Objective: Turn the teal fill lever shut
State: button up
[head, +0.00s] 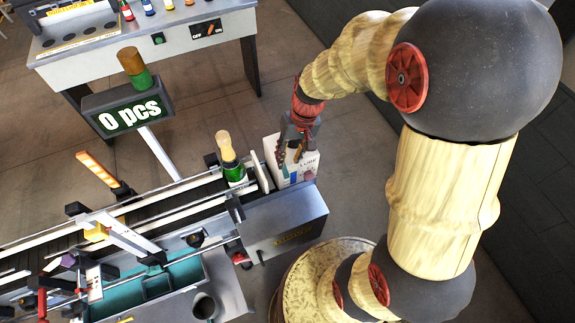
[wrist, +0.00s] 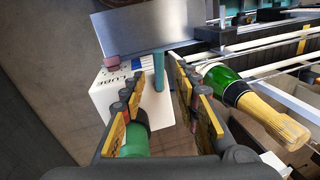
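A white lube box (wrist: 112,92) stands against the grey end of the conveyor machine. A slim teal upright piece (wrist: 158,72), which looks like the fill lever, shows over the box in the wrist view. My gripper (wrist: 157,100) is open, with one finger on each side of the teal piece's line; I cannot tell if either touches it. A rounded green part (wrist: 136,140) shows beside and partly behind the left finger. In the head view my gripper (head: 291,150) hangs over the lube box (head: 298,172), and I cannot make out the lever there.
A green bottle with a gold top (head: 231,160) stands on the conveyor beside the box; it shows right of my gripper in the wrist view (wrist: 224,82). The grey machine housing (head: 285,222) is close by.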

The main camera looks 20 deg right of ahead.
aim_at(286, 170)
jog(key=shift+a+f, duration=0.2)
jog(key=shift+f, duration=1.1)
jog(key=shift+a+f, duration=0.2)
jog(key=shift+f, duration=1.05)
jog(key=c, duration=0.3)
grip_shut()
